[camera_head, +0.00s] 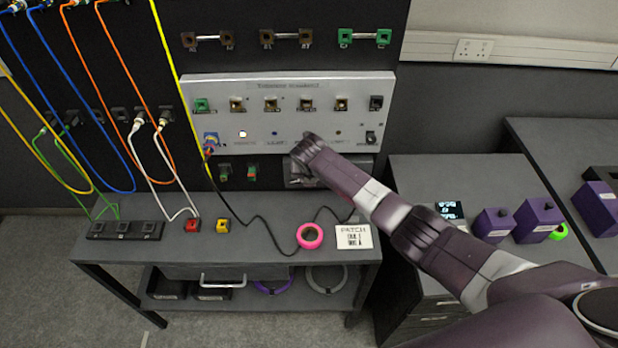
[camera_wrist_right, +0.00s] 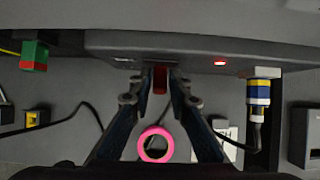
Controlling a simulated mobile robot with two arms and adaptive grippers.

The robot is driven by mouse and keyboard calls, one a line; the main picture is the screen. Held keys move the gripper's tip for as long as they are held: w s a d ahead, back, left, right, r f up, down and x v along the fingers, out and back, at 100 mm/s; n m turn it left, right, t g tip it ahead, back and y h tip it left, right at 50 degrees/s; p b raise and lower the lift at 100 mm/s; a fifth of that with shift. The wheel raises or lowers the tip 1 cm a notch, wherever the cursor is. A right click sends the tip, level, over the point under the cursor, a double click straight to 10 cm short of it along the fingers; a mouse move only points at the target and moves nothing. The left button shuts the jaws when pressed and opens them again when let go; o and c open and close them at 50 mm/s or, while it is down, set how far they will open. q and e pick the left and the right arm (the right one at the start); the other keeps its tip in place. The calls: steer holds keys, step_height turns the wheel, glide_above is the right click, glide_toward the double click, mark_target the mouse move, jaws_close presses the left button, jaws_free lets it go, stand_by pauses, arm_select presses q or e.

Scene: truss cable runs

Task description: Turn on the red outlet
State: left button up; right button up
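A red part (camera_wrist_right: 160,80) on the underside or front of a dark grey unit (camera_wrist_right: 200,42) sits between the two fingertips of my right gripper (camera_wrist_right: 160,88) in the right wrist view. The fingers are close on both sides of it; whether they touch it I cannot tell. A small red light (camera_wrist_right: 219,63) is lit on the unit, to the right of the fingers. In the head view my right arm reaches to the grey box (camera_head: 297,182) below the silver panel (camera_head: 290,88), and its wrist hides much of that box and the gripper. My left gripper is out of view.
A bench (camera_head: 365,252) below holds a pink tape roll (camera_head: 310,236), a patch card (camera_head: 354,237), and red (camera_head: 192,225) and yellow (camera_head: 222,226) blocks. A black cable crosses it. A blue-yellow plug (camera_wrist_right: 259,95) hangs right of the gripper. Coloured cables hang at the left.

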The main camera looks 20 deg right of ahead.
steer(key=shift+o, duration=1.1)
steer(key=shift+f, duration=0.1)
steer(key=v, duration=1.2)
